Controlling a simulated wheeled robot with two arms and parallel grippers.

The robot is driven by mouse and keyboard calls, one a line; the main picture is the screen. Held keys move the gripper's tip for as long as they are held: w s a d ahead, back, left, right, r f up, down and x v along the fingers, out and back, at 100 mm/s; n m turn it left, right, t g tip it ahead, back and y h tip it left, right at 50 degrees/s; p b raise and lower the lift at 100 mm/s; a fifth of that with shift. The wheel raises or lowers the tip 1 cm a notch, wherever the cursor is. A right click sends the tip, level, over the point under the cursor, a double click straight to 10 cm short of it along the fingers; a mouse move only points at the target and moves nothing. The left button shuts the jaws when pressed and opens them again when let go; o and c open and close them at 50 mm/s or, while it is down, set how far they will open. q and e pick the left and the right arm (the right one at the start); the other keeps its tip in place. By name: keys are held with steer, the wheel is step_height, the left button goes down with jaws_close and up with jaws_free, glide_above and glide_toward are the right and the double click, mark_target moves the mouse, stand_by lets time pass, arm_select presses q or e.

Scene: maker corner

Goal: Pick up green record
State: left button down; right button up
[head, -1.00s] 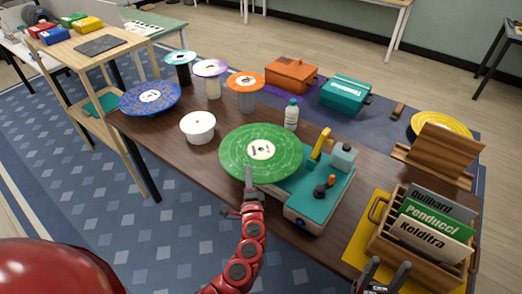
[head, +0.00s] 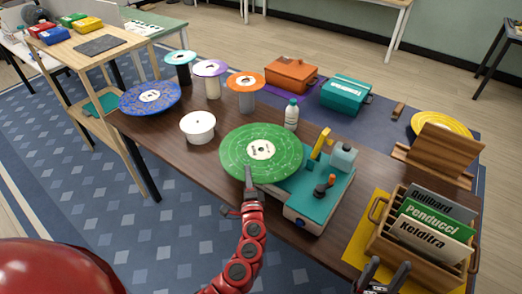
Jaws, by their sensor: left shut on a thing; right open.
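The green record (head: 278,141) is a flat disc with a pale label at its centre. It is above the left part of the turquoise-topped device (head: 318,195) and covers part of it. I cannot tell whether it touches the device. My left gripper (head: 250,182) is shut on the record's near edge, its fingers pointing away from me. My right gripper (head: 382,279) is at the bottom edge, in front of the wooden crate, open and empty.
The wooden crate (head: 385,248) with several labelled sleeves stands at the right on a yellow mat (head: 359,246). A white cylinder (head: 197,127) and a bottle (head: 291,115) stand near the record. A blue record (head: 150,98) is at the left, a yellow record (head: 440,125) at the right.

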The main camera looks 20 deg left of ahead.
arm_select(q)
steer(key=shift+r, duration=0.55)
step_height(320, 180, up, 3)
steer(key=shift+f, duration=0.1)
steer(key=d+r+b+v, duration=0.1)
steer(key=b+v, duration=0.3)
steer(key=v, duration=1.2)
steer(key=shift+w, duration=0.15)
steer(key=c, duration=1.6)
jaws_free()
